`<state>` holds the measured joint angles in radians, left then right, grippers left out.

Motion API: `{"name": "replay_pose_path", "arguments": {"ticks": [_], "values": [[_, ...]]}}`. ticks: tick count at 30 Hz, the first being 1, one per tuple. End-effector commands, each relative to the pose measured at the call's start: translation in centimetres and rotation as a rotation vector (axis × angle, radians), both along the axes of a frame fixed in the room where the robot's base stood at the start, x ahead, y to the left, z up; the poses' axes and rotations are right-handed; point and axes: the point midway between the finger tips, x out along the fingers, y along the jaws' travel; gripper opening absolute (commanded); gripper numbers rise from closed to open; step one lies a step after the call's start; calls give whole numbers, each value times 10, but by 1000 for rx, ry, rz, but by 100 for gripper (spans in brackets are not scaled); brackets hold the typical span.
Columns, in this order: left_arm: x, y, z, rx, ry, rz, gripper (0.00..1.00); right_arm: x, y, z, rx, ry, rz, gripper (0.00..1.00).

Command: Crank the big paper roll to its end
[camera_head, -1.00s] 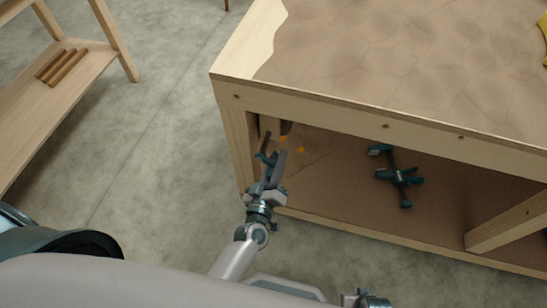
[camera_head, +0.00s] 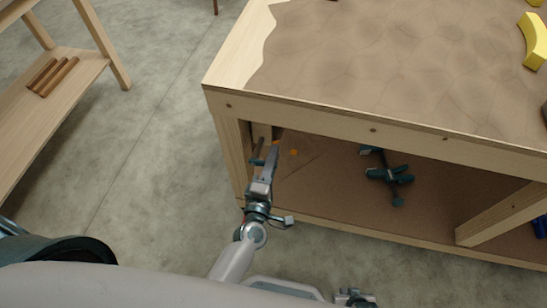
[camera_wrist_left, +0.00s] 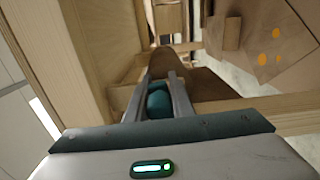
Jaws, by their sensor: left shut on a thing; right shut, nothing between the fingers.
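My left gripper (camera_head: 268,158) is at the near left corner of the wooden workbench, below its top edge. In the left wrist view its two fingers (camera_wrist_left: 157,90) are shut on a teal knob (camera_wrist_left: 158,101), which looks like a crank's grip. A dark brown form lies just beyond the fingertips; I cannot tell if it is the crank arm or the roll. Brown paper (camera_head: 400,60) with a wavy left edge covers the bench top. No paper roll can be made out clearly. My right gripper's fingers do not show.
The workbench's wooden leg (camera_head: 232,155) stands close left of my left gripper. A teal clamp (camera_head: 388,175) lies on the lower shelf. A yellow curved piece (camera_head: 534,42) lies on the bench. A wooden rack (camera_head: 75,75) with brown sticks stands left, with open floor between.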

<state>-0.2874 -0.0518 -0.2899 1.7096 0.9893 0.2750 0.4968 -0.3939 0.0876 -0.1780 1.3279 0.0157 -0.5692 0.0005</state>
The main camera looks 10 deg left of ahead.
Motion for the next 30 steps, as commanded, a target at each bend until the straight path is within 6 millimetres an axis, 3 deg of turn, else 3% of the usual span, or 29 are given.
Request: {"name": "replay_pose_path", "arguments": {"ticks": [20, 21, 23, 30], "values": [[0, 2, 5, -88, 1, 2, 0, 1, 2, 1, 4, -15, 3, 0], [0, 2, 5, -88, 1, 2, 28, 1, 2, 1, 4, -15, 3, 0], [0, 2, 5, -88, 1, 2, 39, 2, 2, 1, 4, -15, 3, 0], [0, 2, 5, -88, 2, 1, 39, 2, 2, 1, 3, -15, 2, 0]]}}
